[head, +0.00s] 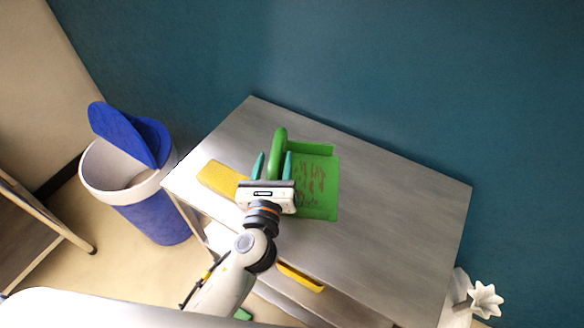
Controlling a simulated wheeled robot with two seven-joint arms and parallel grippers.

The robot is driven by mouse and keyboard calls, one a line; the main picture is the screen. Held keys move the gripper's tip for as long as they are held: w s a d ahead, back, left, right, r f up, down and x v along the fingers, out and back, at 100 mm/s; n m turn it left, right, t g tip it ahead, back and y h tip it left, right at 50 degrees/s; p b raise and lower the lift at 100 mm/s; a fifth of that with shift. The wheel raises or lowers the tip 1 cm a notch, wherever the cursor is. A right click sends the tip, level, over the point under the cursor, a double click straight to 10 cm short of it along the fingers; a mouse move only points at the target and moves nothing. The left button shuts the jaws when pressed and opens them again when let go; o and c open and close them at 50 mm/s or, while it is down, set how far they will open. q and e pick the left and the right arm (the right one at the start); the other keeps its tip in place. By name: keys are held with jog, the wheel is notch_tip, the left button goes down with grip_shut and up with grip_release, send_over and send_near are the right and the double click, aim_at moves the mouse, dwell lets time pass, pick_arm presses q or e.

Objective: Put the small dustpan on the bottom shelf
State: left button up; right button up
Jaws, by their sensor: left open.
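The small dustpan (318,185) is green and lies on the top of a grey metal table (390,220), with reddish-brown bits on its pan. Its rounded green handle (280,145) points to the back left. My left gripper (273,160) is open, with its two teal fingers around or just above the handle; I cannot tell whether they touch it. The gripper body hides the near left part of the dustpan. A lower shelf (290,298) shows partly under the tabletop at the front. My right gripper is not in view.
A yellow sponge-like block (218,178) lies left of the gripper on the tabletop. A yellow item (300,277) shows below the table's front edge. A blue and white bin (150,205) with an open lid stands at left. The right tabletop is clear. A white flower-shaped object (485,299) stands at lower right.

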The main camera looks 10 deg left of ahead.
pick_arm(q)
jog(key=shift+w, duration=0.1)
jog(key=shift+c, duration=0.2)
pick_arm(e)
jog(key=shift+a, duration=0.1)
pick_arm(q)
grip_shut()
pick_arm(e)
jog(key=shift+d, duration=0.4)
